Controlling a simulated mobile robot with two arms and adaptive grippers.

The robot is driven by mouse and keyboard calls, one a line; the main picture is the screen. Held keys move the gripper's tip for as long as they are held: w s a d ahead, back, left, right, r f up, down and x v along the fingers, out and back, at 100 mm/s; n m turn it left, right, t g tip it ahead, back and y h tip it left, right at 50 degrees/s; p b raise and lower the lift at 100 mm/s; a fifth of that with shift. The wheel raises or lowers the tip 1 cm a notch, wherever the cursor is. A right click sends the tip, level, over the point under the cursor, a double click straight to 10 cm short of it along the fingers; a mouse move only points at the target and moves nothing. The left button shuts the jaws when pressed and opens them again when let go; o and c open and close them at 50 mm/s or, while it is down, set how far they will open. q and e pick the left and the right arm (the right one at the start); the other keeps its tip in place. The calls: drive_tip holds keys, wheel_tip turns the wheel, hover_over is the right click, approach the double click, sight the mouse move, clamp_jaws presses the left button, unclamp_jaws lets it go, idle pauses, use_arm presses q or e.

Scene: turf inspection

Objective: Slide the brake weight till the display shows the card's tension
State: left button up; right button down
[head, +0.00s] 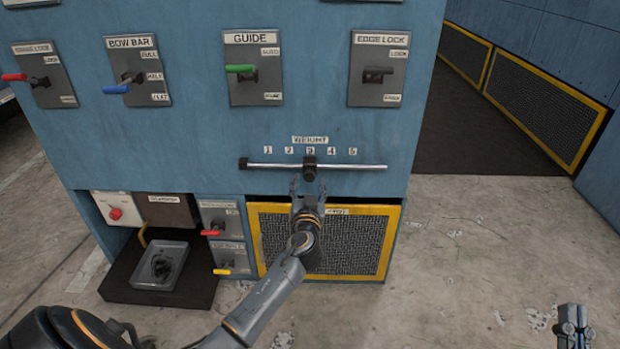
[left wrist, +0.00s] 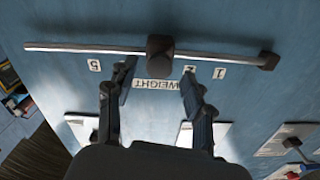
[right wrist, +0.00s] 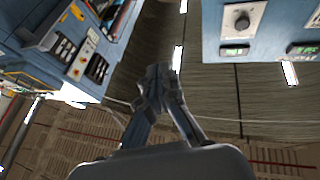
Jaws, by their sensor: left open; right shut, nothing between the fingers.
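The brake weight (head: 309,168) is a dark block on a horizontal metal rod (head: 355,167), under the WEIGHT label and at mark 3 of the scale 1 to 5. My left gripper (head: 308,188) is open just below the weight. In the left wrist view the weight (left wrist: 160,55) lies between the lines of the two fingers, just past the fingertips; I cannot tell whether they touch it. My right gripper (head: 572,328) is shut and empty, low over the floor at the right. A green-lit display (right wrist: 235,50) shows in the right wrist view, too small to read. I cannot make out the card.
Levers for BOW BAR (head: 130,78), GUIDE (head: 242,72) and EDGE LOCK (head: 378,75) sit above the rod. A yellow-framed mesh panel (head: 270,243) is below it. A grey tray (head: 160,266) and small red and yellow levers are at lower left. The floor at right is clear.

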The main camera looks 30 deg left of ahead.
sight(309, 178)
use_arm(q)
drive_tip(key=shift+x, duration=2.2)
use_arm(e)
drive_tip(key=shift+s+r+t, duration=0.45)
drive_tip(key=shift+r+t, duration=0.1)
drive_tip(key=shift+r, duration=0.2)
drive_tip(key=shift+s+r+t, duration=0.4)
drive_tip(key=shift+r+t, duration=0.15)
drive_tip(key=shift+r, duration=0.15)
use_arm(q)
drive_tip(key=shift+c, duration=0.2)
clamp_jaws()
